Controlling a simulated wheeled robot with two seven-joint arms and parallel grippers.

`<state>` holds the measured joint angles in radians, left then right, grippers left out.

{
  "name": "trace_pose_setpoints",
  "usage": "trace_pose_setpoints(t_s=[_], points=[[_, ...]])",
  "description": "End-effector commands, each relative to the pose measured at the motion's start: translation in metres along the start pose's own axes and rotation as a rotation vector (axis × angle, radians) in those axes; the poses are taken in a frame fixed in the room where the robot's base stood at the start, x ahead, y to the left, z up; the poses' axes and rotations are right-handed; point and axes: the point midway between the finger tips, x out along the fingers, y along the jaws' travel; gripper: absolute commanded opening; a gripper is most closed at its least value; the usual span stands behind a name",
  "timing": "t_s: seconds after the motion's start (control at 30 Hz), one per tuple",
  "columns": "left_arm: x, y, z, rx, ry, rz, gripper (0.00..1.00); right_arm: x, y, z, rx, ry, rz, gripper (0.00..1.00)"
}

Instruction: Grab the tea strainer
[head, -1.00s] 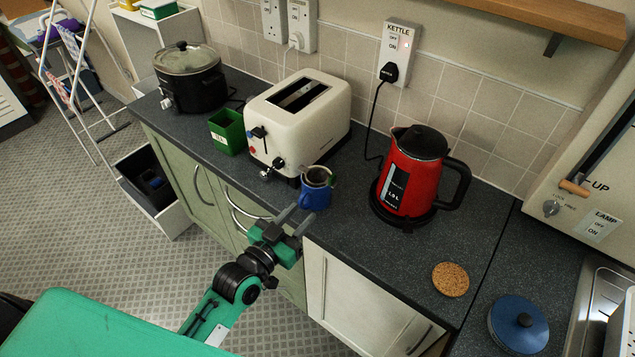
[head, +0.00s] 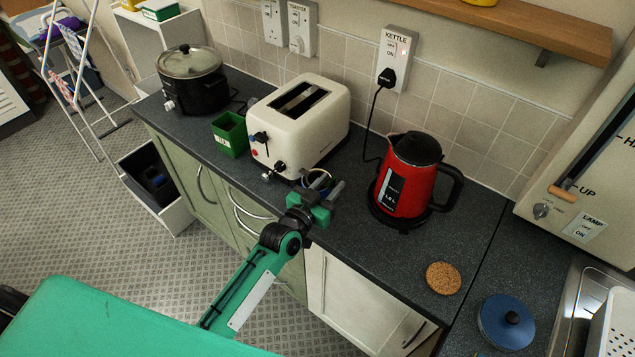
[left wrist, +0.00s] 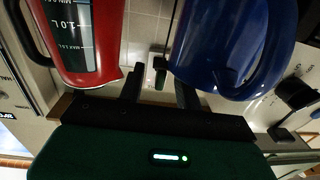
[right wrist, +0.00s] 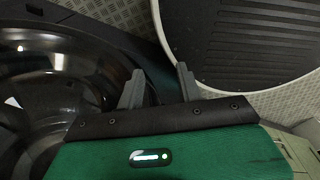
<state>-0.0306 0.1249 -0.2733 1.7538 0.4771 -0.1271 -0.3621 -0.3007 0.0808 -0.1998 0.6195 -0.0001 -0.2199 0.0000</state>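I cannot make out the tea strainer clearly in any view. The blue mug (left wrist: 225,45) is large at upper right in the left wrist view. In the head view, only its rim (head: 316,176) shows clearly, in front of the toaster, and my left gripper covers most of it. My left gripper (head: 322,185) is at the mug, above the counter's front edge. Its fingers (left wrist: 160,88) are apart with nothing seen held between them; whether they touch the mug I cannot tell. My right gripper (right wrist: 159,77) is open and empty, seen only in the right wrist view.
The cream toaster (head: 298,125) stands just behind the mug, and the red kettle (head: 408,180) to its right. A green box (head: 230,135) and slow cooker (head: 192,80) are further left. A cork coaster (head: 443,278) and blue lid (head: 506,322) lie at right. The counter before the kettle is clear.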

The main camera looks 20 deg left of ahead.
Motion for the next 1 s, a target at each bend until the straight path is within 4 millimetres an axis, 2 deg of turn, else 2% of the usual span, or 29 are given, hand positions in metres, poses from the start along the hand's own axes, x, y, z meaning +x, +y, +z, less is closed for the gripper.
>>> trace_pose_setpoints(t_s=[0.13,0.37,0.57,1.0], points=[[0.0115,-0.0002,-0.0002,-0.001,0.001,-0.001,0.35,-0.0045,0.0003,-0.0003,0.000,0.000,0.000,0.36],[0.0127,-0.0002,0.0011,-0.001,0.000,-0.001,0.35,-0.0038,0.0002,-0.0004,0.000,0.000,0.000,0.36],[0.0125,-0.0003,0.0011,0.000,0.000,0.000,0.00,-0.0039,0.0002,-0.0005,0.000,0.000,0.000,0.36],[0.0127,0.0001,-0.0029,-0.001,0.001,0.000,0.00,-0.0032,-0.0001,-0.0009,0.000,0.001,0.000,0.36]])
